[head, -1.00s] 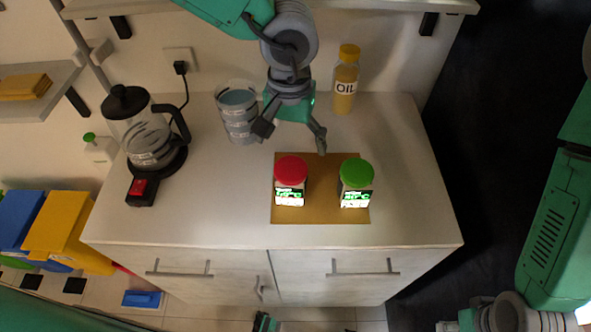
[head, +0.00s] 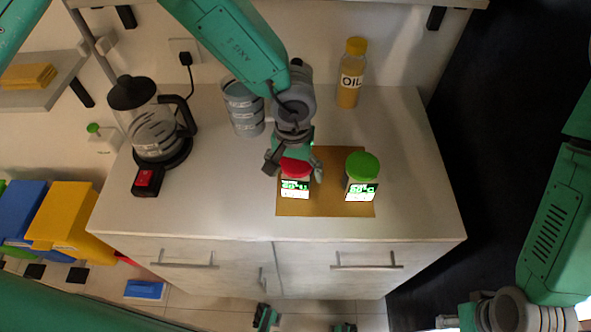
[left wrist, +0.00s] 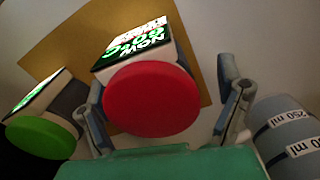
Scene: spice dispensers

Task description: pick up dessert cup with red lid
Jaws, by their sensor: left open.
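The dessert cup with the red lid (head: 295,168) stands on the brown mat (head: 330,208); its front carries a lit label with green characters. My left gripper (head: 294,172) is open above it, pointing down, with a finger on each side of the lid. In the left wrist view the red lid (left wrist: 152,99) sits between the two spread fingers (left wrist: 162,108), with visible gaps, so it is not gripped. A similar cup with a green lid (head: 362,167) stands to the right on the mat. Dark fingertip-like parts (head: 305,322) at the bottom edge may be my right gripper, mostly cut off.
Stacked measuring cups (head: 244,108) stand behind and left of the mat, with a coffee pot (head: 153,128) further left. An oil bottle (head: 351,75) stands at the back. The counter (head: 420,205) is clear to the right and in front.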

